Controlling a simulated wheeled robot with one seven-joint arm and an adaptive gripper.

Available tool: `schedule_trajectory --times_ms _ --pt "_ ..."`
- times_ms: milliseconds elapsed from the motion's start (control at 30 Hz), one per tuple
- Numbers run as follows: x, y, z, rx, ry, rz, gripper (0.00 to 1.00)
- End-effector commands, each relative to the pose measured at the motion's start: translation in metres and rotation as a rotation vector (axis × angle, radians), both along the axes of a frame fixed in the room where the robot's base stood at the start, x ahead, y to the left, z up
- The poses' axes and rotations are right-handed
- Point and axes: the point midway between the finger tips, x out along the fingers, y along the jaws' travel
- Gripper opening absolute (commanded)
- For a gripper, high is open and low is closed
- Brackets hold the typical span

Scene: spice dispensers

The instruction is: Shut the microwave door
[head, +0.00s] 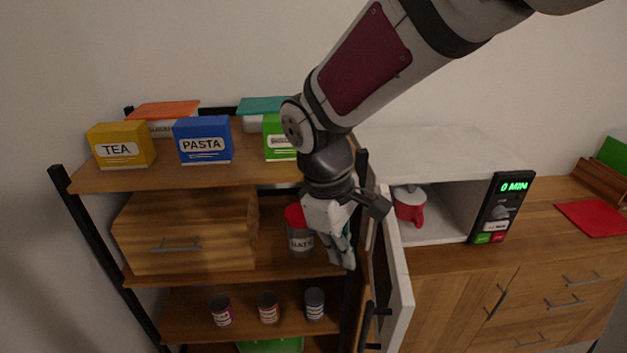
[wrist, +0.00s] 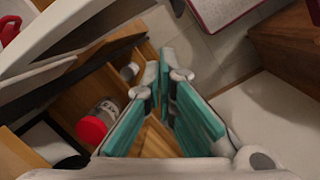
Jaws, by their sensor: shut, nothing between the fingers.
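The white microwave (head: 450,150) stands on the wooden counter at the right in the head view. Its control panel (head: 502,208) shows a green "0 MIN". Its door (head: 397,275) is swung wide open, extending toward the camera near the shelf's right post. A red mug (head: 410,207) with a white top is inside the cavity. My gripper (head: 345,262) points down just left of the door, in front of the shelf. Its teal-padded fingers (wrist: 168,78) are shut and empty. I cannot tell whether the gripper touches the door.
A shelf at left holds a tea box (head: 120,146), pasta box (head: 203,140), wooden bread box (head: 185,232) and small cans (head: 268,307). A red-lidded jar (head: 299,230) stands close behind my gripper. A red mat (head: 594,217) lies on the right counter.

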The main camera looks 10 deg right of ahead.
Motion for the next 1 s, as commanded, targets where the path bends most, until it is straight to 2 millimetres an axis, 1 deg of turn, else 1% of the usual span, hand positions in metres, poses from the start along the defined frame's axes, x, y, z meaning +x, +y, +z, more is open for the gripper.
schedule_trajectory --times_ms 33,100,200,300,367,567,667,1000 --pt "-0.003 0.011 -0.006 -0.009 0.036 0.055 0.00" --pt "-0.004 0.025 -0.016 -0.015 0.072 0.125 0.00" --pt "-0.005 0.039 -0.028 -0.021 0.110 0.199 0.00" --pt "-0.007 0.048 -0.037 -0.024 0.134 0.246 0.00" --pt "-0.007 0.051 -0.040 -0.024 0.141 0.261 0.00" --pt "-0.008 0.049 -0.056 -0.025 0.148 0.268 0.00" --pt "-0.011 0.044 -0.072 -0.026 0.151 0.268 0.00" --pt "-0.017 0.029 -0.136 -0.027 0.149 0.267 0.00"
